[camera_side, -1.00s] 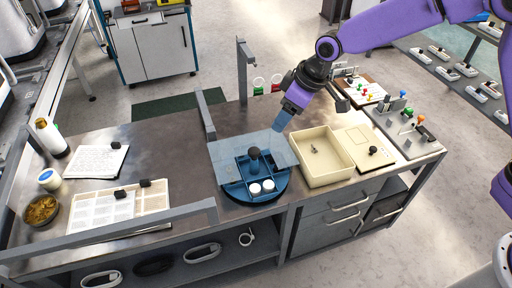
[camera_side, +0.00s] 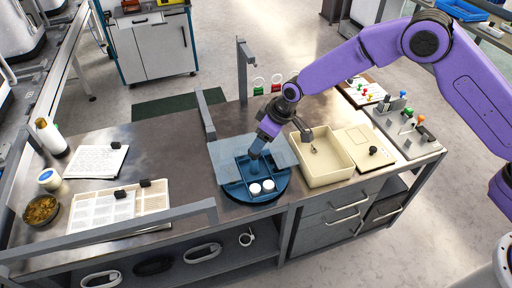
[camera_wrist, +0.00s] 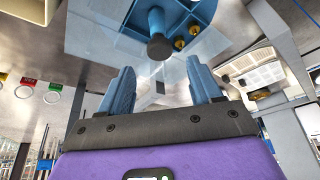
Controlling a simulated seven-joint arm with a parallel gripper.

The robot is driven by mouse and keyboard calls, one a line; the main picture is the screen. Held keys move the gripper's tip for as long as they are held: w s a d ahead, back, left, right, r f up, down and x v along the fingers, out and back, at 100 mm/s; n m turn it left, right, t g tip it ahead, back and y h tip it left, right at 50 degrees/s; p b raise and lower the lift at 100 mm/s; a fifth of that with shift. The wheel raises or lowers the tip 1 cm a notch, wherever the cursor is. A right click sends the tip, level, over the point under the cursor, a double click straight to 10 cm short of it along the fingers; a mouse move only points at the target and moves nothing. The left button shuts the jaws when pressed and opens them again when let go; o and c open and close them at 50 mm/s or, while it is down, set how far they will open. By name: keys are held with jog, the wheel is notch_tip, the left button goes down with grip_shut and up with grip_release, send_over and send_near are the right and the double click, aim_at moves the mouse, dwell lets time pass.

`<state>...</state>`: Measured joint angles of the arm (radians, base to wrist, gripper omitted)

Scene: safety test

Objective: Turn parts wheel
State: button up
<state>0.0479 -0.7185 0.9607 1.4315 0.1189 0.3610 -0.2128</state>
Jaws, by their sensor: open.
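The parts wheel (camera_side: 282,194) is a round blue tray with compartments on the bench. Two white round pieces (camera_side: 262,187) sit in its front compartment. My gripper (camera_side: 256,150) is low over the wheel's middle, with blue fingers, and hides the knob in the side view. In the wrist view the wheel (camera_wrist: 205,10) is at the top, with its dark round knob (camera_wrist: 160,46) on a blue post. My fingers (camera_wrist: 162,78) are apart and empty, and the knob appears beyond the gap between them. Two brass-coloured parts (camera_wrist: 187,37) show in a compartment beside the post.
A clear panel (camera_side: 222,151) covers part of the wheel's back. A cream bin (camera_side: 325,178) stands close on the right. A grey post (camera_side: 206,115) rises behind the wheel, and a rail (camera_side: 120,228) runs front left. Papers (camera_side: 97,162) lie left; bench between is clear.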

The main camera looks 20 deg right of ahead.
send_over(254, 162)
jog(key=shift+w+d+f, duration=0.1)
jog(key=shift+d+f, duration=0.05)
jog(key=shift+f, duration=0.7)
jog(key=shift+w+d+f, duration=0.1)
jog(key=shift+w+f, duration=0.05)
jog(key=shift+f, duration=0.75)
jog(key=shift+w+d+f, duration=0.1)
jog(key=shift+d+f, duration=0.05)
jog(key=shift+f, duration=0.7)
jog(key=shift+c, duration=0.3)
grip_shut()
